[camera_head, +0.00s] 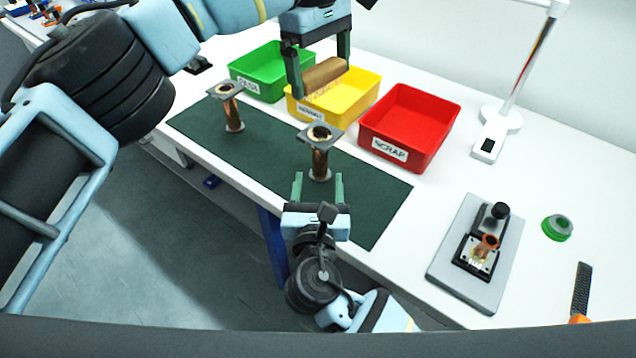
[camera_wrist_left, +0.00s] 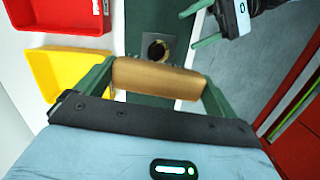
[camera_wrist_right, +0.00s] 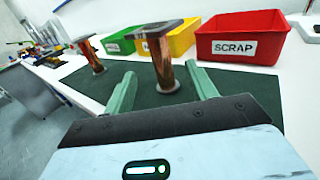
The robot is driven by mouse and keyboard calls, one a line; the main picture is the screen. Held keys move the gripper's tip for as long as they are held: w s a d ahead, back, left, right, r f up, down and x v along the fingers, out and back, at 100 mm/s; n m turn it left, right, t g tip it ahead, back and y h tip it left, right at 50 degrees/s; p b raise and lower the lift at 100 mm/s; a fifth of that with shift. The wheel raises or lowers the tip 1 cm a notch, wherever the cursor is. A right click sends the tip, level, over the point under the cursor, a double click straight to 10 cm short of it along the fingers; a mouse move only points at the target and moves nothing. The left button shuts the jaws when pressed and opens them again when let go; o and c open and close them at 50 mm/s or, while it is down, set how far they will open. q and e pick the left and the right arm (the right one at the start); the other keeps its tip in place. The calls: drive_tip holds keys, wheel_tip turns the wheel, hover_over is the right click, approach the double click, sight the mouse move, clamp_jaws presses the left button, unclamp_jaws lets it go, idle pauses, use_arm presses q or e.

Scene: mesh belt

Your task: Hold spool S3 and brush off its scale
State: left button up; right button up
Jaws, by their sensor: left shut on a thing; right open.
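A copper-wound spool (camera_head: 320,160) with a grey square top plate stands upright on the green mat (camera_head: 375,195). My right gripper (camera_head: 318,184) is open, low on the spool's near side; in the right wrist view the spool (camera_wrist_right: 164,65) shows between its fingers, with gaps on both sides. A second similar spool (camera_head: 232,112) stands farther left. No S3 label is readable.
Green (camera_head: 262,82), yellow (camera_head: 365,88) and red SCRAP (camera_head: 440,120) bins line the mat's back side.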

sight(321, 142)
drive_tip(key=shift+w, duration=0.1)
drive_tip(key=w, duration=1.1)
drive_tip(key=shift+w+d, duration=0.2)
drive_tip(key=shift+w, duration=0.2)
clamp_jaws()
drive_tip(key=shift+c, duration=0.5)
unclamp_jaws()
drive_tip(key=c, duration=1.1)
